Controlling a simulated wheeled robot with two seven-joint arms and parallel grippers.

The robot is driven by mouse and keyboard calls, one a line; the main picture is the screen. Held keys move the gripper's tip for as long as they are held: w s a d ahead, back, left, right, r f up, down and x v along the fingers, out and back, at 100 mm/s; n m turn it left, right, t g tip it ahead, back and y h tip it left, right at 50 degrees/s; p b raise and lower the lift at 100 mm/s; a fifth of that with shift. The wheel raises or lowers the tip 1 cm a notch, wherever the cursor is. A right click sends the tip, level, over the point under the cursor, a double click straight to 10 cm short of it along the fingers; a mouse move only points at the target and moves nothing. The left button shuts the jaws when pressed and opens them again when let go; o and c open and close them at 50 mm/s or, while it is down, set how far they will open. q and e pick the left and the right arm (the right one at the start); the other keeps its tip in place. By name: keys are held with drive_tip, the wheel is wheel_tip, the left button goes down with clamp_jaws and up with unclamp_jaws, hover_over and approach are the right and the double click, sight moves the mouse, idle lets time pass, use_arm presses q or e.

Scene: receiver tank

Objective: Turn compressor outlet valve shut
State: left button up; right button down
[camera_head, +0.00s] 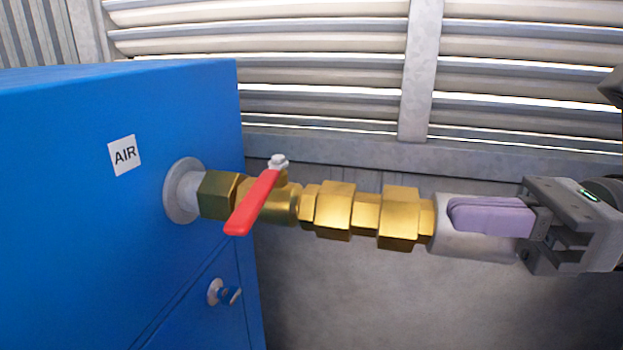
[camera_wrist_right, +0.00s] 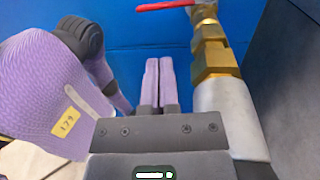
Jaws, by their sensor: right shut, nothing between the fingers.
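The compressor outlet valve (camera_head: 288,205) is a brass ball valve on a pipe stub from the blue cabinet, beside an AIR label (camera_head: 124,155). Its red lever handle (camera_head: 252,203) points out from the stem toward the viewer, across the pipe line. In the right wrist view, the handle (camera_wrist_right: 165,5) shows at the top edge, crosswise to the brass fittings (camera_wrist_right: 212,55). My right gripper (camera_head: 453,217) is shut and empty, with purple fingers pointing left in front of the grey pipe. Its fingers (camera_wrist_right: 158,62) are clear of the handle.
The blue cabinet (camera_head: 70,220) fills the left, with a small lock knob (camera_head: 215,292) below the valve. Brass couplings (camera_head: 365,215) join the valve to the grey pipe (camera_head: 470,247). A slatted wall (camera_head: 320,60) stands behind. Space in front of the valve is clear.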

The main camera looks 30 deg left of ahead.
sight(263, 207)
drive_tip(key=p+x, duration=0.5)
drive_tip(key=x, duration=0.8)
drive_tip(key=shift+s+a, duration=0.1)
drive_tip(key=shift+f, duration=0.1)
drive_tip(key=shift+s+a+b, duration=0.4)
drive_tip(key=shift+a+b, duration=0.2)
drive_tip(key=shift+b, duration=0.55)
